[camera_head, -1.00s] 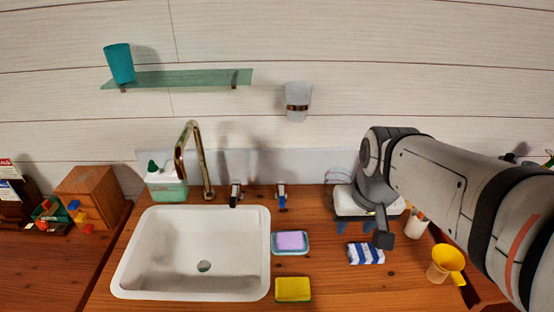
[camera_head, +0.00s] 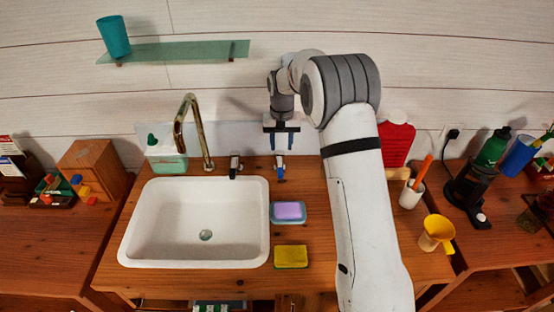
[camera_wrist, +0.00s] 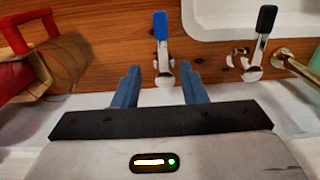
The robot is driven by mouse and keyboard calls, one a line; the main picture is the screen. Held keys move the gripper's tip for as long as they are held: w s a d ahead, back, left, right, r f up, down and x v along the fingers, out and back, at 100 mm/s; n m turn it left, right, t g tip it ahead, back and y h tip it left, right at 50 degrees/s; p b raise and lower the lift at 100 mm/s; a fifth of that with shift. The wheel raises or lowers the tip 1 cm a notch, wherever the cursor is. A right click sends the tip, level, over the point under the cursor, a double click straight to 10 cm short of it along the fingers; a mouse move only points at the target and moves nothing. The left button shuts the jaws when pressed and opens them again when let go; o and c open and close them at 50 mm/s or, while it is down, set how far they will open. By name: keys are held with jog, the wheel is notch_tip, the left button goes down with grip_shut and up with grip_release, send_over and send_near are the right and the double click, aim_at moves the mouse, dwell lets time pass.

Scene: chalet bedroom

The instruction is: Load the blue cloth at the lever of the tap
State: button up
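My gripper (camera_head: 281,143) is open and empty at the back of the counter, above the blue-tipped lever (camera_head: 280,168). In the wrist view my gripper (camera_wrist: 159,68) has its two blue fingers apart, with the blue-tipped lever (camera_wrist: 161,45) showing between them; contact cannot be told. A black-tipped lever (camera_head: 235,166) stands to its left in the head view, and right of the fingers in the wrist view (camera_wrist: 258,40). The brass tap spout (camera_head: 190,130) rises further left. No blue cloth shows now; my arm covers the counter where a blue-and-white striped one lay.
A white sink (camera_head: 195,240) fills the left of the counter. A lilac sponge in a dish (camera_head: 289,211) and a yellow sponge (camera_head: 291,256) lie beside it. A red object (camera_head: 397,142), a white cup (camera_head: 411,194) and a yellow jug (camera_head: 437,233) stand right of my arm.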

aim_at(280, 164)
jog(key=shift+w+a+f, duration=0.2)
jog(key=shift+a+f, duration=0.05)
jog(key=shift+f, duration=0.5)
notch_tip(280, 164, down, 7)
jog(key=shift+f+p, duration=0.1)
jog(key=shift+p, duration=0.9)
grip_shut()
